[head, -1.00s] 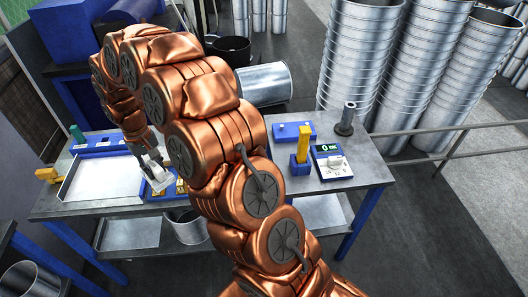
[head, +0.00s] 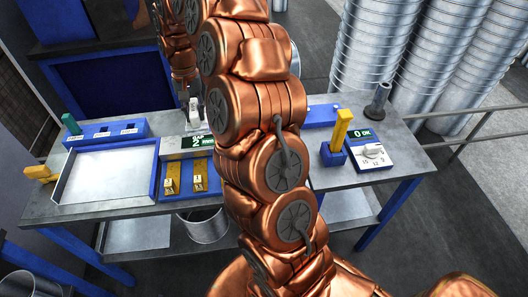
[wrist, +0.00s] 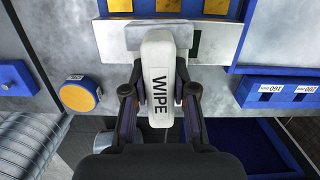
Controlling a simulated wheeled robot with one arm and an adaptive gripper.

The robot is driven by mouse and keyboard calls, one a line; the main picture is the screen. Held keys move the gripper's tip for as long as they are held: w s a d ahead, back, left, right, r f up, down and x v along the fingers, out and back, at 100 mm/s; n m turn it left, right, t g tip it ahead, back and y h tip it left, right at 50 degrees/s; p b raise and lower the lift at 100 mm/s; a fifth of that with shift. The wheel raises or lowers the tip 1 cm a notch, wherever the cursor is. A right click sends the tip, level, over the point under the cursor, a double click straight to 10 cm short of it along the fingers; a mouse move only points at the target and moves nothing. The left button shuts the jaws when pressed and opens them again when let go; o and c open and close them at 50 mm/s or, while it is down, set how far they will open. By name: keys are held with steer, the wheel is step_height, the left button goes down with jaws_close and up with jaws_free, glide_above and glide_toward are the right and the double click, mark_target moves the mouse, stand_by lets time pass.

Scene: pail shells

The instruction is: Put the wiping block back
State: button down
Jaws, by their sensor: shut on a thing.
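The wiping block (wrist: 158,60) is a white bar marked WIPE. My gripper (wrist: 158,92) is shut on it, with one dark finger on each side. In the wrist view its far end overlaps a grey gauge bar (wrist: 118,38); I cannot tell whether they touch. In the head view the white block (head: 193,110) shows just behind the gauge (head: 172,149), whose display reads GAP 2.
In front of the gauge is a blue tray (head: 156,182) with yellow blocks. Left of it is an empty shallow metal tray (head: 108,176). Behind that is a blue slotted block (head: 105,132). A yellow disc (wrist: 77,95) stands nearby.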

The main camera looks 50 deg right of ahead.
steer(key=s+d+f+m+b, duration=0.2)
steer(key=s+d+m+b, duration=0.35)
steer(key=d, duration=0.35)
steer(key=s+d+f+m+b, duration=0.2)
steer(key=s+d+m+b, duration=0.3)
steer(key=d, duration=0.4)
steer(key=shift+n+t+y, duration=0.4)
steer(key=shift+n, duration=0.05)
steer(key=shift+s+a+f+p, duration=0.15)
steer(key=shift+f+p, duration=0.35)
steer(key=shift+f, duration=1.1)
steer(key=shift+s+d+f+p, duration=0.1)
steer(key=shift+s+f+p, duration=0.3)
steer(key=shift+f, duration=1.2)
steer(key=shift+s+a+f+p, duration=0.1)
steer(key=shift+f+p, duration=0.55)
steer(key=shift+f, duration=0.95)
steer(key=shift+f, duration=0.1)
steer(key=c, duration=0.9)
jaws_free()
steer(key=shift+c, duration=0.2)
